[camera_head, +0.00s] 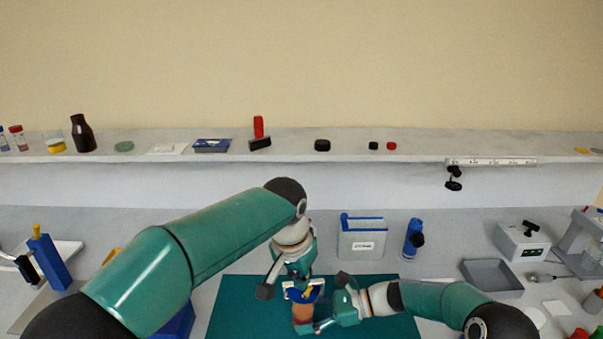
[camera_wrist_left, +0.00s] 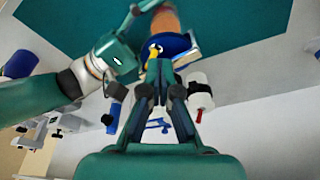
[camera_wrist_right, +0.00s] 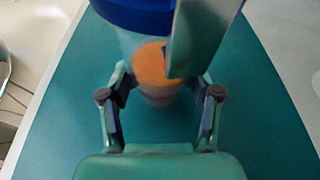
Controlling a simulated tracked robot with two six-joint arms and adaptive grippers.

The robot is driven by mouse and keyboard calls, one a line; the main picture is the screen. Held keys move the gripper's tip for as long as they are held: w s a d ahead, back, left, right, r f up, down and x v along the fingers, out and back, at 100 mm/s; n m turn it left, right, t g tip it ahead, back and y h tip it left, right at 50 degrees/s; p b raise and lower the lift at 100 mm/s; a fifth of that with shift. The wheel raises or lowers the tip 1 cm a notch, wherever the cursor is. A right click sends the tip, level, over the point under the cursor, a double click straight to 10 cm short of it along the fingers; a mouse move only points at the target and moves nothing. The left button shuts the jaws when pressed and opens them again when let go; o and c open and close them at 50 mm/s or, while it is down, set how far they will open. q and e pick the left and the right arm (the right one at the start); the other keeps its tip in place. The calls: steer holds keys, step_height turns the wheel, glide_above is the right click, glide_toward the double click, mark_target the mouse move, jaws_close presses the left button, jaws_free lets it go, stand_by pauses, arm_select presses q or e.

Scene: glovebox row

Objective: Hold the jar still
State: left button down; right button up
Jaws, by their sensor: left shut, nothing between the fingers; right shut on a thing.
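The jar (camera_head: 303,313) is clear with orange contents and stands over the teal mat (camera_head: 245,309). It also shows in the right wrist view (camera_wrist_right: 155,70), between the fingers of my right gripper (camera_wrist_right: 160,88), which is shut on it. A blue part (camera_wrist_left: 178,44), seemingly its lid, is at its top, with a small yellow piece (camera_wrist_left: 154,50) beside it. My left gripper (camera_wrist_left: 160,66) is shut and empty, close above the blue part; I cannot tell if they touch.
Behind the mat stand a grey bin with a blue rim (camera_head: 362,240) and a blue bottle (camera_head: 413,238). A grey tray (camera_head: 492,277) is at the right. A shelf (camera_head: 200,154) with several small items runs along the back.

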arm_select(q)
steer(key=shift+w+a, duration=0.5)
steer(key=shift+a, duration=0.15)
stand_by(1.1)
steer(key=shift+a, duration=0.1)
steer(key=w+v, duration=0.1)
steer(key=v, duration=0.5)
steer(key=shift+d, duration=0.2)
steer(key=shift+s+r, duration=0.1)
steer(key=shift+s, duration=0.05)
steer(key=shift+s+d+f, duration=0.25)
steer(key=shift+d+f, duration=0.05)
steer(key=shift+f, duration=0.75)
steer(key=shift+s+d+f, duration=0.25)
steer(key=shift+d+f, duration=0.05)
steer(key=shift+f, duration=0.7)
steer(key=shift+s+d+f, duration=0.25)
steer(key=shift+d+f, duration=0.05)
steer(key=shift+f, duration=0.75)
